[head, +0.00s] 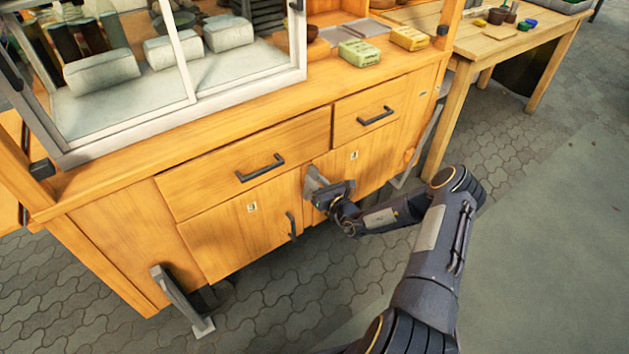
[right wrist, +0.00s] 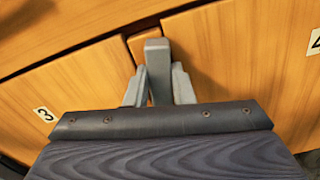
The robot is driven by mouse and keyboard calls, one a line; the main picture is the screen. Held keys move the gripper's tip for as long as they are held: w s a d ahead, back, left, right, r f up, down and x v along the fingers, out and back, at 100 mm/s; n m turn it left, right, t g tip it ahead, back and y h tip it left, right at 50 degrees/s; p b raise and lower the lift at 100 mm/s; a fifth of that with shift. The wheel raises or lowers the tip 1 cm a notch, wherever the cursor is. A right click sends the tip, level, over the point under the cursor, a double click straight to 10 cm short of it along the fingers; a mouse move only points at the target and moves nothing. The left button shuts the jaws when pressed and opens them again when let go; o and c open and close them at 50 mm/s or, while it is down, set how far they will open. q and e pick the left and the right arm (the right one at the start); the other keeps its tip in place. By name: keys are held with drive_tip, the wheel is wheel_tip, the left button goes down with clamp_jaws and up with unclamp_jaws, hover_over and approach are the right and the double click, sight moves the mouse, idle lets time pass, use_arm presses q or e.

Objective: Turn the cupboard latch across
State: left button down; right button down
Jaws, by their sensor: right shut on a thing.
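The cupboard latch (right wrist: 157,55) is a grey bar on the wooden cupboard front, at the seam between two lower doors. In the right wrist view it stands between the two grey fingers of my right gripper (right wrist: 157,88), which is shut on it. The fingers hide part of the latch, and a small wooden piece shows behind it. In the head view my right gripper (head: 318,190) is against the cupboard front, right of the left door's dark handle. My left gripper is not in view.
The left door (right wrist: 72,88) carries a label 3, the right door (right wrist: 255,50) a label 4. Drawers with dark handles (head: 260,168) lie above. Yellow and green packages (head: 359,52) sit on the counter. A wooden table (head: 510,45) stands at right. Paved floor is clear in front.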

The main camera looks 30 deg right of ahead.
drive_tip(key=shift+w+d+f+m+b, duration=0.1)
drive_tip(key=shift+d+f+m+b, duration=0.3)
drive_tip(key=shift+m, duration=2.15)
drive_tip(key=shift+s+d+f+m+b, duration=0.15)
drive_tip(key=shift+d+f+m, duration=0.4)
drive_tip(key=shift+m, duration=1.95)
drive_tip(key=shift+w+d+f+m+b, duration=0.25)
drive_tip(key=shift+f+m, duration=0.35)
drive_tip(key=shift+m, duration=1.95)
drive_tip(key=shift+s, duration=0.1)
drive_tip(key=c, duration=1.2)
unclamp_jaws()
drive_tip(key=shift+c, duration=0.2)
drive_tip(key=s+p, duration=0.1)
drive_tip(key=s, duration=0.6)
drive_tip(key=shift+s+d, duration=0.3)
drive_tip(key=shift+s, duration=0.1)
